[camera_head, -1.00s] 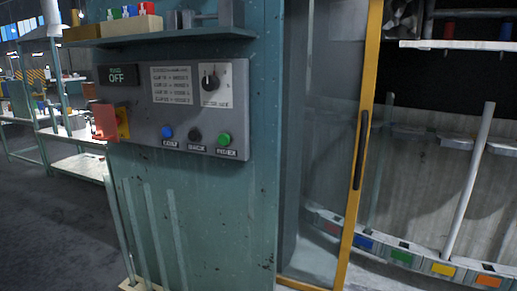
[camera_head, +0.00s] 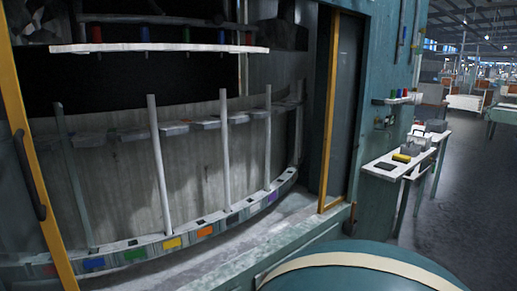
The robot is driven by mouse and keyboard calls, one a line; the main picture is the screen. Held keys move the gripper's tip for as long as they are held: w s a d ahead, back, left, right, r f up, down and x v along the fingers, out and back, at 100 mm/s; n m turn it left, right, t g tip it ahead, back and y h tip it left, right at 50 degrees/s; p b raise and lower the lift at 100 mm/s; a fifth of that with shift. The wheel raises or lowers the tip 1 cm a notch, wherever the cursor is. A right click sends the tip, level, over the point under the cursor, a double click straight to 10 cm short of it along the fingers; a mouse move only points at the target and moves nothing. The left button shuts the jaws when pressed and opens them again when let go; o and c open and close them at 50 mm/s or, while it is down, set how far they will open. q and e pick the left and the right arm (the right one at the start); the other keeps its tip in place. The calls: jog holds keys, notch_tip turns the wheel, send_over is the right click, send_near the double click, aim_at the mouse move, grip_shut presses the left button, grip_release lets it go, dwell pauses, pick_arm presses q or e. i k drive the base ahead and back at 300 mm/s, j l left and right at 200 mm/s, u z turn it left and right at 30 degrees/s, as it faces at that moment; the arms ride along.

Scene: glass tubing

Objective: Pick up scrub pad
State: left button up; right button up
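I cannot make out a scrub pad for certain. A small yellow item (camera_head: 401,158) lies on a pale side shelf at the right, with a dark flat patch (camera_head: 385,166) and a grey block (camera_head: 411,149) near it. They are too small to identify. Neither of my grippers is in view.
A teal machine with a yellow-edged door (camera_head: 33,150) and a curved rail (camera_head: 205,231) with coloured squares and upright glass tubes (camera_head: 225,150) fills the left and middle. A rounded teal surface with a cream band (camera_head: 360,262) is at the bottom. Dark floor (camera_head: 470,210) lies open at right.

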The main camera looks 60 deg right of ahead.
aim_at(402, 158)
jog(key=z, duration=3.1)
jog(key=i, duration=0.5)
jog(key=i+l+u, duration=0.15)
jog(key=i, duration=0.35)
jog(key=i+l, duration=0.1)
jog(key=i, duration=0.4)
jog(key=i+l+u, duration=0.1)
jog(key=i, duration=0.4)
